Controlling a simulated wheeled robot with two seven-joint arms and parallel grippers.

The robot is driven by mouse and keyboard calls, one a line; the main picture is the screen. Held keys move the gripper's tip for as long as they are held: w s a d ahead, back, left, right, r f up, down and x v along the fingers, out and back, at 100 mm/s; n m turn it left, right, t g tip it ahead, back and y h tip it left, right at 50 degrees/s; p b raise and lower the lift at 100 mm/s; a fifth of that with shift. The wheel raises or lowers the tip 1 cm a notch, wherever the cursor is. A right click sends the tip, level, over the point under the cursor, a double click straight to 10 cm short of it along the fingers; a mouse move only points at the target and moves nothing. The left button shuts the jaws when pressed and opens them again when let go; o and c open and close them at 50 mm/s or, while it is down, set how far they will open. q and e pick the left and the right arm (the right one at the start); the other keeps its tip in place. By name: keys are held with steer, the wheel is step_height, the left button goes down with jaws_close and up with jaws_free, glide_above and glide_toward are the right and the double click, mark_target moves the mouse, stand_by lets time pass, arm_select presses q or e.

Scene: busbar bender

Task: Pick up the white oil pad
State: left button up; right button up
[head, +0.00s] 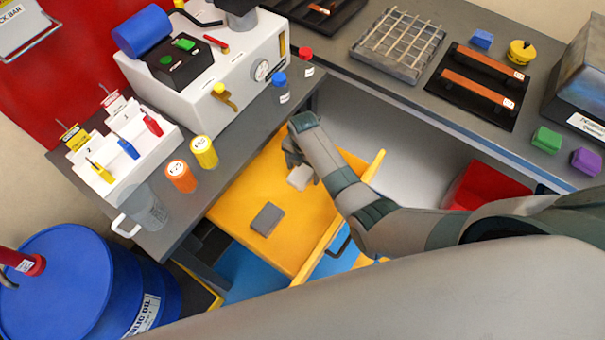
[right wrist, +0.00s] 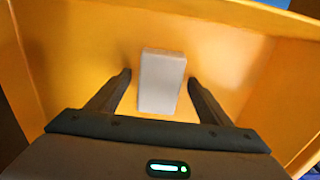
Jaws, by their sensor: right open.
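The white oil pad (head: 300,177) lies on the floor of the open yellow drawer (head: 249,194), partly hidden by my right gripper in the head view. In the right wrist view the pad (right wrist: 161,82) is a pale upright-looking block between and beyond the fingertips. My right gripper (right wrist: 159,84) is open, with a gap on both sides of the pad. In the head view the right gripper (head: 297,155) is over the drawer, beside the pad's upper side. My left gripper is not in view.
A dark grey pad (head: 267,219) lies in the same drawer. The drawer's yellow walls (right wrist: 245,15) stand around the gripper. The grey bench (head: 415,101) borders the drawer area, and a blue drum (head: 75,285) stands at lower left.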

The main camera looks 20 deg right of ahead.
mark_target(303, 171)
steer(key=c, duration=1.1)
steer(key=shift+r, duration=0.1)
step_height(303, 171, up, 10)
steer(key=shift+f+b, duration=0.1)
steer(key=shift+b, duration=0.25)
steer(key=shift+o, duration=0.3)
